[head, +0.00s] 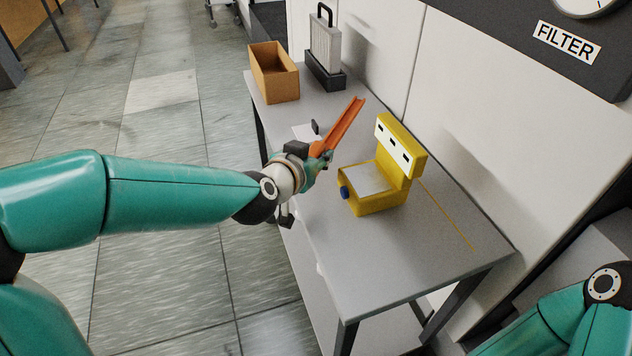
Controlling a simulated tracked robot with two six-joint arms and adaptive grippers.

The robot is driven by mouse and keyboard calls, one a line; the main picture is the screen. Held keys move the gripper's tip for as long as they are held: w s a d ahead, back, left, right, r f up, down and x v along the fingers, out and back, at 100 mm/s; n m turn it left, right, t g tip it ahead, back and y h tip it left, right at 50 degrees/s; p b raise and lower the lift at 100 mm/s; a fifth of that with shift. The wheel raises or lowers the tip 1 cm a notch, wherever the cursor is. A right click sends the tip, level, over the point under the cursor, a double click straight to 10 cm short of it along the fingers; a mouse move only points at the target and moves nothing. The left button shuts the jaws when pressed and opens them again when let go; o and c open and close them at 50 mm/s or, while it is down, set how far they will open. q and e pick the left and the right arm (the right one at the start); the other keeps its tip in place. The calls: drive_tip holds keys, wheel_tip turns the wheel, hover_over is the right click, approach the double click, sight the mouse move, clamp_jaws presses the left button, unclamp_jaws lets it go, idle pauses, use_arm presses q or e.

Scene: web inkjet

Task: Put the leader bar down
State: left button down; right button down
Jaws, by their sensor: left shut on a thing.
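The leader bar appears to be the long orange channel-shaped bar (343,125). My left gripper (320,156) is shut on its lower end, over the left edge of the grey table (410,258). The bar slants up to the right from the gripper, with its far end toward the wall. It looks raised above the table top, but the exact gap cannot be told. Part of its lower end is hidden by the gripper. Only a piece of my right arm shows at the lower right; its gripper is out of view.
A yellow device (378,203) with a blue knob (344,192) stands right of the left gripper. An orange-brown open box (274,73) and a grey filter in a black holder (325,52) stand at the far end. A thin yellow line (447,215) crosses the otherwise clear near right part.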

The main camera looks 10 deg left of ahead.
use_arm(q)
drive_tip(key=shift+f+b, duration=1.05)
drive_tip(key=shift+f, duration=1.1)
drive_tip(key=shift+f, duration=0.15)
drive_tip(key=c, duration=1.1)
unclamp_jaws()
drive_tip(key=shift+c, duration=0.2)
drive_tip(key=shift+s+r, duration=0.15)
drive_tip(key=shift+r, duration=0.1)
drive_tip(key=p+v, duration=0.2)
drive_tip(key=v, duration=0.9)
drive_tip(key=shift+s+p, duration=0.3)
drive_tip(key=shift+s, duration=0.05)
